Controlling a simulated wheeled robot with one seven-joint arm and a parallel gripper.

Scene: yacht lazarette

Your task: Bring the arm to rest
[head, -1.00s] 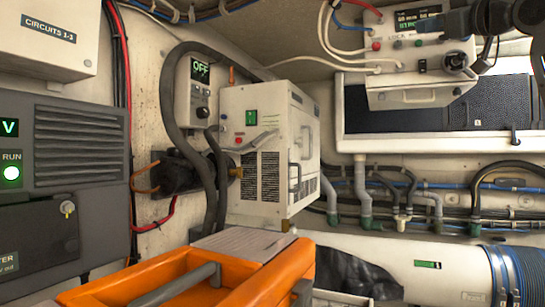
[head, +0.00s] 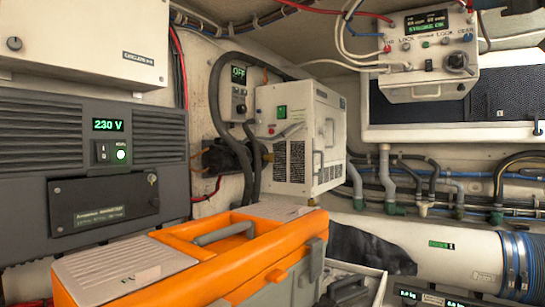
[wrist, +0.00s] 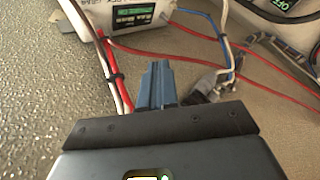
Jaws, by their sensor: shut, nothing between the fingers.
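My gripper (wrist: 158,82) shows in the wrist view as two blue-grey fingers held together beyond a dark wrist body. It is shut and empty. Red, white and blue cables run close around the fingertips, and a grey connector lies just right of them. I cannot tell whether the fingers touch any cable. In the head view only a dark piece, probably of my arm, shows at the top right edge; the gripper itself is out of that view.
A white control box (head: 428,72) hangs at upper right. A white cabinet (head: 300,145) is on the back wall. An orange toolbox (head: 180,262) stands in front. A grey 230 V unit (head: 75,165) fills the left. Pipes (head: 385,185) and a blue hose (head: 520,262) line the right.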

